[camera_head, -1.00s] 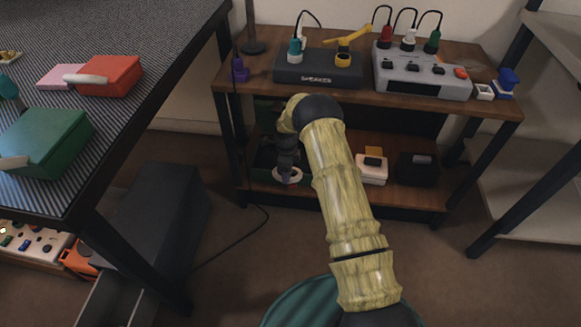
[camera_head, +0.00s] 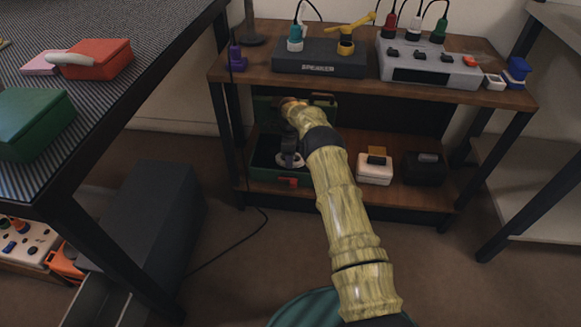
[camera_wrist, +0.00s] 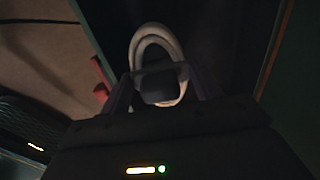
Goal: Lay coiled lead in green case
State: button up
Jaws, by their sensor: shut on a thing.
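An open green case (camera_head: 270,176) stands on the lower shelf of the wooden rack, its lid raised at the back and a red latch at its front. My gripper (camera_head: 291,152) reaches down into or just over the case. It is shut on the coiled lead (camera_head: 283,164), a pale oval loop. In the wrist view the coiled lead (camera_wrist: 149,36) shows between and beyond my gripper's fingers (camera_wrist: 160,84), over the dark case interior. I cannot tell whether the lead touches the case floor. My arm hides part of the case's right side.
A white box (camera_head: 375,172) and a black box (camera_head: 424,170) stand right of the case. A closed green case (camera_head: 32,122) and a red case (camera_head: 100,60) lie on the left table.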

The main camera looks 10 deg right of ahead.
jog(key=shift+r, duration=0.1)
notch_tip(320, 180, down, 5)
jog(key=b, duration=0.4)
jog(key=shift+w, duration=0.2)
jog(key=shift+d, duration=0.1)
jog(key=shift+b, duration=0.3)
